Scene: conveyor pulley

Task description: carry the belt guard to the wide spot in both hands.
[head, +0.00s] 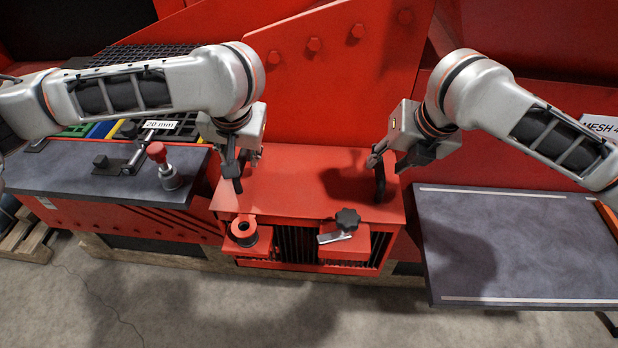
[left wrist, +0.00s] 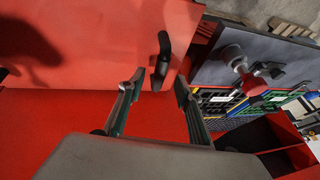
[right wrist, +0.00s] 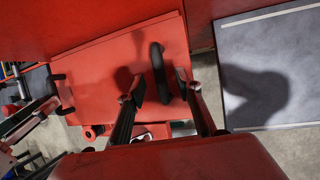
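The belt guard (head: 310,185) is a red box-like cover at the middle of the machine, with a black handle towards each end. My left gripper (left wrist: 159,82) is open above the guard's left end; the left handle (left wrist: 164,55) shows just beyond its fingertips. My right gripper (right wrist: 159,84) is open at the right end; the right handle (right wrist: 157,68) shows between and beyond its fingertips. Neither gripper is visibly closed on a handle. In the head view, my left gripper (head: 240,168) partly hides the left handle. The wide spot may be the grey tabletop (head: 500,245) with white strips at right.
A black star knob (head: 347,219) and a red round boss (head: 243,231) sit at the guard's front. A dark bench (head: 110,175) at left carries a red-knobbed fixture (head: 160,160). A red machine wall (head: 330,70) rises behind. The right tabletop is clear.

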